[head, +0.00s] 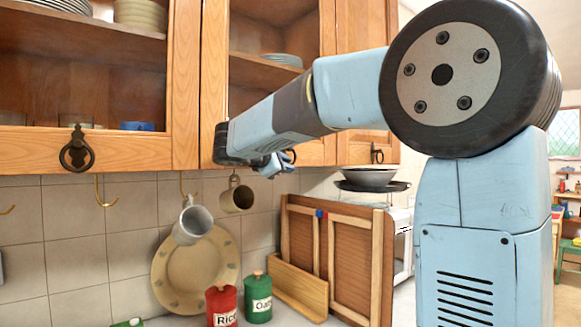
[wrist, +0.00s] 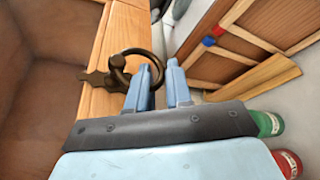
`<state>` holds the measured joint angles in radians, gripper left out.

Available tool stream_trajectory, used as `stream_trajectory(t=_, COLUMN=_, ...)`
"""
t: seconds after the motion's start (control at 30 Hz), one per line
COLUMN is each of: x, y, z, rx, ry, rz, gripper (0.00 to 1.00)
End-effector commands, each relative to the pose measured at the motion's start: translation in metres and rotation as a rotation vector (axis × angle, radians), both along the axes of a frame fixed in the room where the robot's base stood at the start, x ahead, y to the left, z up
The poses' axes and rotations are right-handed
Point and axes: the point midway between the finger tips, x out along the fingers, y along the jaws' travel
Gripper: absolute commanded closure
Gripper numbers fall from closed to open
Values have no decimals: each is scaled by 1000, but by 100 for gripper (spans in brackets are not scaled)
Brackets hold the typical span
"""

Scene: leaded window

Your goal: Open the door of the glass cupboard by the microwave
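The wooden cupboard door (head: 215,95) in the middle of the wall row has a glass pane with plates visible behind it. Its dark ring handle (head: 291,155) is at the lower right corner, partly hidden by my gripper (head: 273,165). In the wrist view, the handle's ring (wrist: 127,53) hangs from a dark plate on the door frame (wrist: 104,98). My gripper (wrist: 160,74) is open, its two fingers apart. The ring is at the left finger's tip and its edge reaches into the gap. I cannot tell whether that finger is through the ring. The door looks closed.
A left cupboard door (head: 110,150) has its own ring handle (head: 76,150). Mugs (head: 193,222) hang from hooks below. Red (head: 221,305) and green (head: 258,298) canisters and a wooden panel (head: 335,250) stand beneath. A dark bowl (head: 369,178) sits right, above a white appliance (head: 402,245).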

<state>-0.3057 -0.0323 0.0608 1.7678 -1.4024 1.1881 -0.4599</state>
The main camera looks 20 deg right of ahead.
Motion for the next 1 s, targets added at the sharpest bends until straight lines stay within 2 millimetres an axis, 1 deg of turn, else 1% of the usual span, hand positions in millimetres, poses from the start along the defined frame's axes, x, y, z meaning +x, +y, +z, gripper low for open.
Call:
stream_trajectory(t=0.1, x=8, y=-9, z=-2, rx=-1, ry=0, rz=-1, gripper=80)
stream_trajectory(t=0.2, x=12, y=-13, z=-3, rx=-1, ry=-1, rz=1, gripper=80)
stream_trajectory(t=0.53, x=13, y=-15, z=-4, rx=-1, ry=-1, rz=1, gripper=80)
stream_trajectory(t=0.57, x=13, y=-15, z=-4, rx=-1, ry=-1, rz=1, gripper=81)
stream_trajectory(t=0.77, x=13, y=-15, z=-4, rx=-1, ry=-1, rz=1, gripper=100)
stream_trajectory(t=1.0, x=13, y=-15, z=-4, rx=0, ry=0, rz=0, gripper=100)
